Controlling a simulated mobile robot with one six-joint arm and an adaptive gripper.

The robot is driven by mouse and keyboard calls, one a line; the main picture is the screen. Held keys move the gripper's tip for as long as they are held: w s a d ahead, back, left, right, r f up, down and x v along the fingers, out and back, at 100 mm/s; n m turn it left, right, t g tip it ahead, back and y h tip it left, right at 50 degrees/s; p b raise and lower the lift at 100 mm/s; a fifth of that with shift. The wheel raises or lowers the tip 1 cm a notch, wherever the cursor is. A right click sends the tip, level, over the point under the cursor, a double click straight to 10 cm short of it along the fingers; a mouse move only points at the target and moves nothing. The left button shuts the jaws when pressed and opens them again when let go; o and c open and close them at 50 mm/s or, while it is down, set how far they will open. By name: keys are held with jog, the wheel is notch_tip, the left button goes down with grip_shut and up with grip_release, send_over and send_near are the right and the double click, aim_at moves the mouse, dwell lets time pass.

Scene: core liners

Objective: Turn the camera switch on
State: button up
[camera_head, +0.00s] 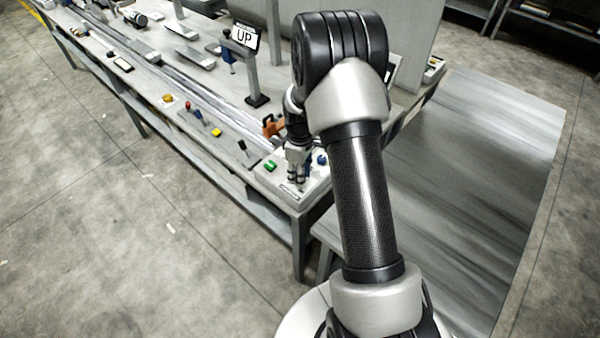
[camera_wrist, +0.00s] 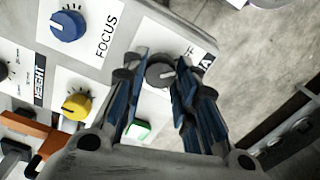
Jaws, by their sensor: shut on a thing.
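The camera switch is a grey round knob (camera_wrist: 160,73) with a white pointer line, on a white label plate whose lettering is mostly covered, with "A" showing at its end. In the wrist view my gripper (camera_wrist: 160,78) has its two blue and dark fingers on either side of this knob, closed on it. The knob's pointer lies roughly sideways, toward the right finger. In the head view my gripper (camera_head: 296,180) points down onto the panel's near corner, and the knob is hidden there.
Near it are a blue FOCUS knob (camera_wrist: 67,25), a yellow knob (camera_wrist: 75,106) and a green button (camera_wrist: 138,130). An orange object (camera_head: 272,125) stands close behind my gripper. A grey platform (camera_head: 450,200) lies to the right.

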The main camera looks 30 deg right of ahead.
jog(key=shift+m, duration=0.4)
jog(key=shift+c, duration=0.2)
jog(key=m, duration=0.3)
jog(key=shift+m+p, duration=0.3)
jog(key=shift+m, duration=0.1)
jog(key=m, duration=0.4)
jog(key=shift+m, duration=0.3)
jog(key=m, duration=0.4)
jog(key=shift+p, duration=0.35)
jog(key=m, duration=0.4)
jog(key=shift+m, duration=0.3)
jog(key=o, duration=1)
jog(key=shift+o, duration=0.2)
